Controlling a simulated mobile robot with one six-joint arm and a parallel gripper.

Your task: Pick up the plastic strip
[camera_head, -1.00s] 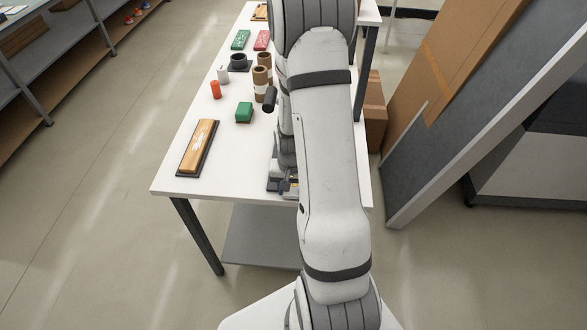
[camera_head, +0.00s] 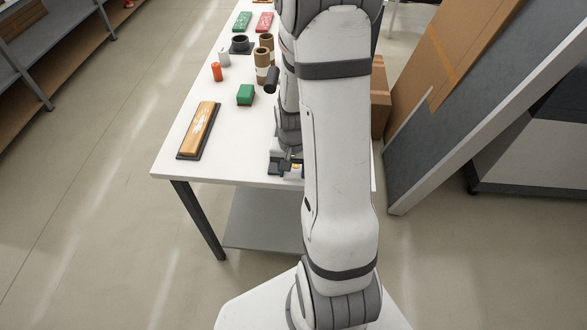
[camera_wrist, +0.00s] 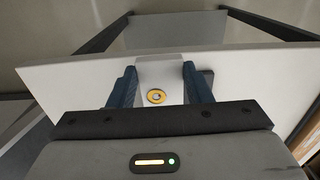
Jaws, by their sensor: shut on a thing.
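In the wrist view, a pale strip-like piece (camera_wrist: 160,74) with a yellow ring mark lies between the two dark blue fingers of my gripper (camera_wrist: 158,88). The fingers are shut on its sides. I take this piece for the plastic strip. In the head view, my gripper (camera_head: 284,168) is at the near edge of the white table (camera_head: 235,165), mostly hidden behind my arm. A small yellow and white bit of the strip (camera_head: 294,171) shows beside it. I cannot tell whether the strip touches the tabletop.
A wooden block on a dark base (camera_head: 199,130) lies at the table's left. A large leaning panel (camera_head: 430,130) is at the right. The table's front left is clear.

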